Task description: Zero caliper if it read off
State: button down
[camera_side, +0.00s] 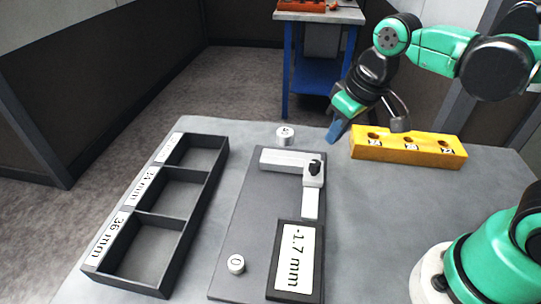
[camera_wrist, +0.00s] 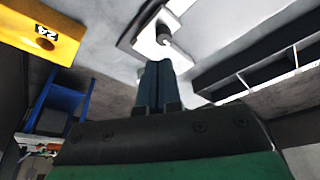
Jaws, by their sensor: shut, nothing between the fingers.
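The white caliper (camera_side: 290,160) lies on a dark grey plate (camera_side: 250,200), with a dark knob on its slider. Its display (camera_side: 293,262) reads -1.7 mm. A round white button marked 0 (camera_side: 236,264) sits at the plate's near left. My gripper (camera_side: 335,131) has its blue fingers together and empty, above the table's far side, left of the yellow block and away from the button. In the wrist view my gripper (camera_wrist: 158,85) shows its fingers closed, with part of the caliper (camera_wrist: 160,38) beyond them; the display and button are not seen there.
A small white labelled cylinder (camera_side: 285,136) stands beyond the caliper. The yellow block (camera_side: 408,149) with numbered holes is at the right. A dark tray (camera_side: 205,190) with three labelled compartments is at the left. The table between plate and my base is clear.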

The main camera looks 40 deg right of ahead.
jog(key=t, duration=0.1)
jog(key=d+m+t, duration=0.1)
jog(key=s+d+t, duration=0.1)
jog(key=shift+d+r+t, duration=0.1)
jog(key=shift+r+t, duration=0.2)
jog(key=shift+r, duration=0.05)
dwell(1.9)
jog(key=n+g+y, duration=0.1)
jog(key=g+y, duration=0.2)
jog(key=y, duration=0.2)
send_over(239, 263)
jog(key=shift+f, duration=0.3)
jog(key=shift+f, duration=0.1)
jog(key=shift+f, duration=4.3)
jog(key=shift+f, duration=0.2)
jog(key=shift+f, duration=0.25)
